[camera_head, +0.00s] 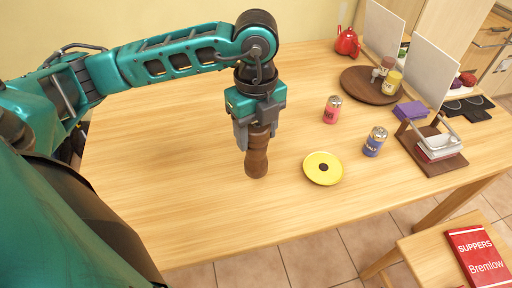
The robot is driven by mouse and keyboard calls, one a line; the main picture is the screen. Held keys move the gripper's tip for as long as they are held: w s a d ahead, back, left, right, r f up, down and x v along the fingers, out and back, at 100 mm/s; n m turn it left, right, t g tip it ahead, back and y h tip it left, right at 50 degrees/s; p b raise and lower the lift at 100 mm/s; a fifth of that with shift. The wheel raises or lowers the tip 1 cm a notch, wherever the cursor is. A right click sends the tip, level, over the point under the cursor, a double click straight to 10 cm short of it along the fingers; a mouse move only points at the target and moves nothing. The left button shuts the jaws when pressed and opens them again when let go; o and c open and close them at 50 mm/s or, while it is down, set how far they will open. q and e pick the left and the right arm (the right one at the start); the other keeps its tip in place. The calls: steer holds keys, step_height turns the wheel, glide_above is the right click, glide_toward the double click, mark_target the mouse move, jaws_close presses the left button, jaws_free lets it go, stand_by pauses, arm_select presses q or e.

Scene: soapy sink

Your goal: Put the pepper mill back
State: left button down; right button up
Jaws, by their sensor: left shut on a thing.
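The pepper mill (257,155) is brown, wooden and upright. My left gripper (258,126) points down and is shut on its upper part, which the fingers partly hide. I cannot tell whether its base touches the table or hangs just above it. A yellow disc (315,174) with a dark centre lies to its right, apart from it. A round brown wooden board (358,88) at the back right bears a few small containers, one with a yellow body (391,83). My right gripper is not in view.
A red-pink shaker (332,110) and a blue shaker (375,142) stand right of the mill. Farther right are a purple block (410,111), a wooden rack (433,160) and an upright white panel (429,71). A red teapot (347,43) stands behind. The table's left and front are clear.

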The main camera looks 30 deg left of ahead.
arm_select(q)
steer(key=shift+f, duration=2.35)
steer(key=shift+f+b, duration=0.15)
steer(key=shift+b, duration=0.2)
steer(key=shift+c, duration=1.7)
jaws_free()
step_height(320, 180, up, 12)
steer(key=shift+r+p, duration=0.15)
steer(key=shift+p, duration=0.55)
